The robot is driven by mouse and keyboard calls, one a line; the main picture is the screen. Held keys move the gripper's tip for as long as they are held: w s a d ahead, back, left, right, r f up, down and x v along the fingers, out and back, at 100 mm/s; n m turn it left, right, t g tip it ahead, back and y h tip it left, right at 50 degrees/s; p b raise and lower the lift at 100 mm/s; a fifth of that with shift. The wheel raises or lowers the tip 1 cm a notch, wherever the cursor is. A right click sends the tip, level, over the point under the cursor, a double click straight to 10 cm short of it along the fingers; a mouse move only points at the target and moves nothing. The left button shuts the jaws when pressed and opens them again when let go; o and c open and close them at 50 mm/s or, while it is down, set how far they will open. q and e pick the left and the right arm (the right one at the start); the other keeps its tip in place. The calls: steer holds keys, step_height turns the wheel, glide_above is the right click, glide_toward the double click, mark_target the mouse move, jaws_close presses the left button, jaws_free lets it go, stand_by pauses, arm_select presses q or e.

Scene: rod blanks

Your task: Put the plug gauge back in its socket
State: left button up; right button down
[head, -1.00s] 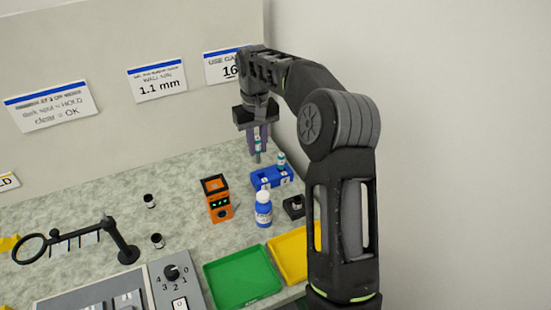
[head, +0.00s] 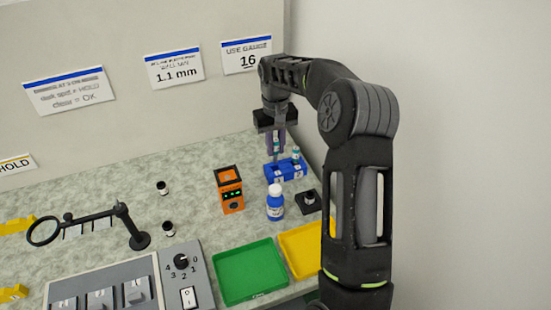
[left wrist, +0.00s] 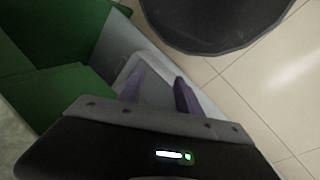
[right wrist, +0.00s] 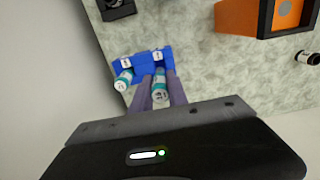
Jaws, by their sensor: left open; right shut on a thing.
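The blue socket block (head: 285,172) stands at the back right of the bench and shows in the right wrist view (right wrist: 144,69). My right gripper (head: 276,143) points down over its left part, shut on a teal-and-white plug gauge (right wrist: 159,87). The held gauge is upright, its lower end at the block; I cannot tell how far it is in a socket. A second, similar gauge (right wrist: 123,79) stands in the block's other place, also visible in the head view (head: 296,154). My left gripper (left wrist: 159,91) is open and empty, away from the bench work.
An orange device (head: 229,190), a blue-and-white bottle (head: 275,205) and a black holder (head: 308,201) stand near the block. Green (head: 250,272) and yellow (head: 302,250) trays lie in front. The wall is close behind.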

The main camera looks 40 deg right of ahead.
mark_target(276, 153)
steer(key=shift+f+p, duration=0.45)
steer(key=shift+f, duration=2)
steer(key=c, duration=1.3)
jaws_free()
steer(key=shift+f, duration=0.15)
step_height(276, 153, up, 12)
steer(key=shift+r+b, duration=0.2)
steer(key=shift+b, duration=0.4)
